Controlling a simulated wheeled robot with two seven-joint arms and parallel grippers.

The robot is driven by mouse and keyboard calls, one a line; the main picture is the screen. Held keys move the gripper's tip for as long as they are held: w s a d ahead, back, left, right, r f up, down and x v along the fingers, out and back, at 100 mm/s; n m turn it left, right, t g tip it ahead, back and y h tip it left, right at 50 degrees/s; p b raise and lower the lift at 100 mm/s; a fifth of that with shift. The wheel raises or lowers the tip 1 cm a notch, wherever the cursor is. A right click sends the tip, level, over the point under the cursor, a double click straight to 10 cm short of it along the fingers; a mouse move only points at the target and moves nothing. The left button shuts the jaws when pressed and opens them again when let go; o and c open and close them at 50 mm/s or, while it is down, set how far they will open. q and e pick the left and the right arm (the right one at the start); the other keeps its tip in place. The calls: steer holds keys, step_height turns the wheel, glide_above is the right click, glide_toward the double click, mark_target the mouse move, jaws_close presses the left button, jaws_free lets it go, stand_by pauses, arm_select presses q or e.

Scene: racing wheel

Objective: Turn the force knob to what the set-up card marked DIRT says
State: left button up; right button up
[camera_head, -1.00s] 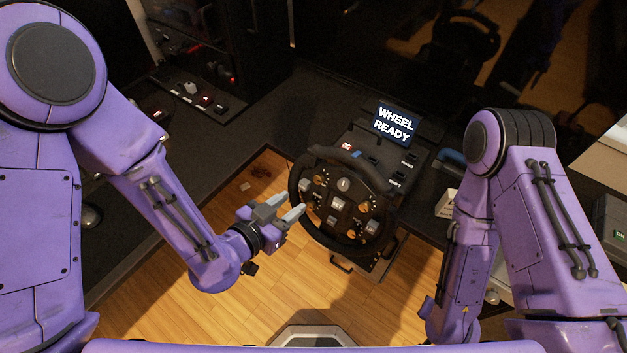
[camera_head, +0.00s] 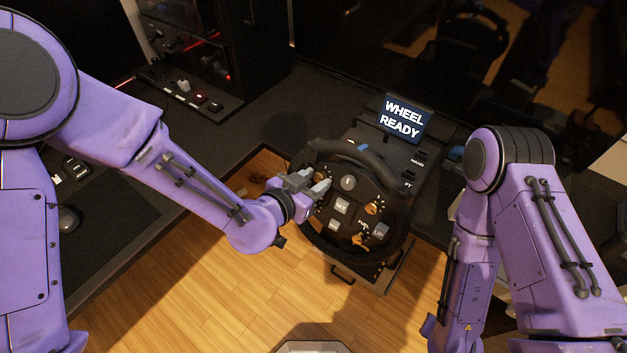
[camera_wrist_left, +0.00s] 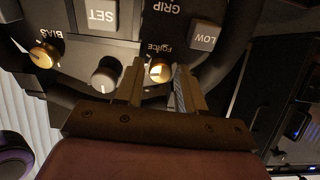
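The black steering wheel (camera_head: 345,210) stands in the middle of the head view, with knobs and buttons on its face. The gold-and-white force knob (camera_wrist_left: 160,71), labelled FORCE, shows in the left wrist view. My left gripper (camera_head: 322,186) is at the wheel's upper left in the head view. In the left wrist view, its two fingers (camera_wrist_left: 157,84) stand on either side of the force knob with narrow gaps, apparently not closed on it. The knob's pointer setting is not clear. My right gripper is out of view. No card marked DIRT is readable.
A screen (camera_head: 403,118) reading WHEEL READY stands behind the wheel. In the left wrist view, a BIAS knob (camera_wrist_left: 44,54), a grey knob (camera_wrist_left: 105,75), a SET button (camera_wrist_left: 97,17) and a LOW button (camera_wrist_left: 204,37) surround the force knob. A mouse (camera_head: 68,218) lies on the desk at left.

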arm_select(q)
jaws_close()
steer(key=n, duration=0.3)
steer(key=shift+n, duration=0.4)
steer(key=shift+n+p, duration=0.35)
steer(key=shift+n, duration=1.55)
jaws_free()
steer(key=shift+d, duration=0.1)
